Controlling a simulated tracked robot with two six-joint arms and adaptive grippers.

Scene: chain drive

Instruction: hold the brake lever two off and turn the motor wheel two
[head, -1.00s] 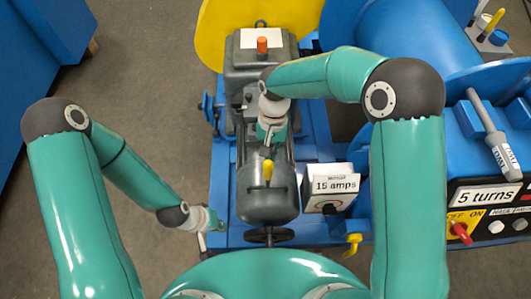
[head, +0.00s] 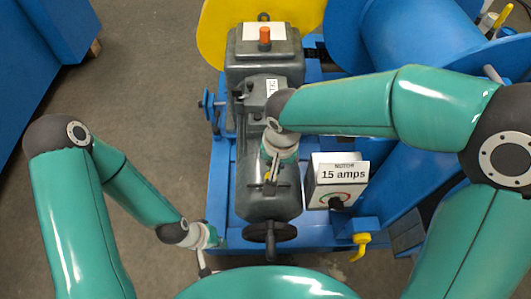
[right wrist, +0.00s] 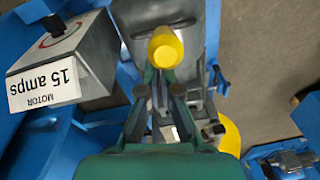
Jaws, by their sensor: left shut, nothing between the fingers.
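The dark motor wheel (head: 286,231) is at the front end of the grey motor (head: 258,205). A dark upright piece stands across its middle. A yellow-tipped lever stands on the motor, mostly hidden in the head view; its yellow knob (right wrist: 165,47) shows large in the right wrist view. My right gripper (head: 270,182) is over the motor at this lever, fingers close around or beside it; whether they grip it is unclear. My left gripper (head: 204,268) is shut and empty, low at the frame's front left corner. I cannot tell which lever is brake lever two.
A meter box reading 15 amps (head: 335,185) stands right of the motor, with a yellow handle (head: 361,244) below it. A large yellow disc (head: 225,30) and blue drum (head: 420,40) are behind. Grey floor lies open at left.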

